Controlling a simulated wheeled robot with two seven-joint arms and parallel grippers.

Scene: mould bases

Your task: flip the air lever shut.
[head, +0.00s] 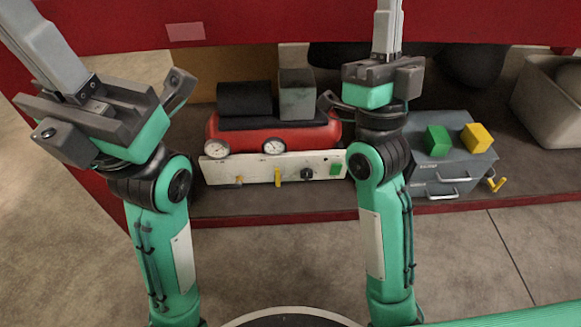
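A white panel (220,172) stands in front of a red air tank (236,138) with two gauges. On it are a yellow lever (278,175), which points up and down, a small orange fitting (239,180), a dark knob (307,174) and a green square (336,169). No label shows which is the air lever. My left gripper (42,42) is left of the panel, and my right gripper (388,28) is up and to the right of it. Both point up, away from the panel. Their grey fingers look together and hold nothing visible; the tips are out of the picture.
A grey drawer block (440,180) to the right carries a green cube (438,140) and a yellow cube (476,137). A yellow handle (496,182) is on its side. A pale bin (545,105) stands far right. A red beam (280,22) crosses above. The floor in front is clear.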

